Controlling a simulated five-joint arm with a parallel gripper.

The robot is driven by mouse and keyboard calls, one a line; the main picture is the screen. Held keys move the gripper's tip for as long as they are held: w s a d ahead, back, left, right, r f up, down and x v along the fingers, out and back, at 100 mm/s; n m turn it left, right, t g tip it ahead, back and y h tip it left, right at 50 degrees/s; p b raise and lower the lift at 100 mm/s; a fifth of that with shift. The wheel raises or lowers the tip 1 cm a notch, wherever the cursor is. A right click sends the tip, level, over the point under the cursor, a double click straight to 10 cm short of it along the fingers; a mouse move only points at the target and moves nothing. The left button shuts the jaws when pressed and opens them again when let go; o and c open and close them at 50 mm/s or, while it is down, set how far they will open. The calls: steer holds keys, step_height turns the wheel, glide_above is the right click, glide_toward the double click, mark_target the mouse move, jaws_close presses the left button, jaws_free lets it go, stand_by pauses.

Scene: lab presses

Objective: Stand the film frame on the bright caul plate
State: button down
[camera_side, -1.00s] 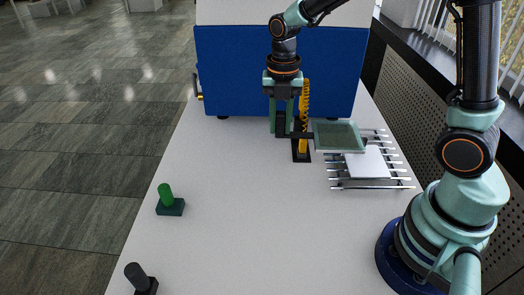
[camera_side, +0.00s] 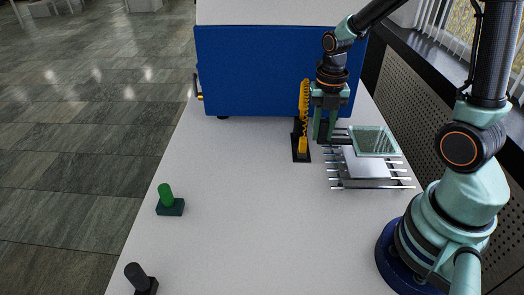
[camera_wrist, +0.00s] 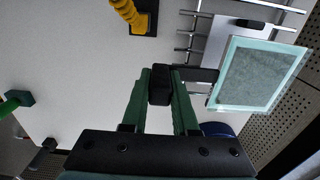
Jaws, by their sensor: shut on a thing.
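The film frame (camera_side: 375,140) is a flat, pale-rimmed square with a grey-green sheet and a dark handle at its left. My gripper (camera_side: 325,134) is shut on that handle. In the wrist view my gripper (camera_wrist: 160,86) grips the dark block and the frame (camera_wrist: 258,75) sticks out to the right. The bright caul plate (camera_side: 368,164) is a white square lying on a rack of metal rods. In the side view the frame overlaps its far part and looks raised above it; the exact gap cannot be told. The plate shows partly behind the frame in the wrist view (camera_wrist: 228,42).
A yellow coiled post (camera_side: 303,125) on a black base stands just left of my gripper. A blue press (camera_side: 260,75) stands behind. A green peg (camera_side: 167,197) and a black peg (camera_side: 138,277) are at the left. The table's middle is clear.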

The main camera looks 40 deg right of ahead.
mark_target(324, 121)
steer(key=shift+f, duration=3.25)
steer(key=c, duration=0.6)
jaws_free()
step_height(324, 121, up, 11)
steer(key=shift+r, duration=0.6)
steer(key=s+a+r+m+t, duration=0.1)
steer(key=a+r+m+t, duration=0.1)
steer(key=m, duration=1.1)
steer(key=s+a+r+m+t, duration=0.2)
steer(key=r+m, duration=0.5)
steer(key=m, duration=0.7)
steer(key=shift+s+a+t, duration=0.25)
steer(key=shift+a+t, duration=0.55)
steer(key=shift+a, duration=0.45)
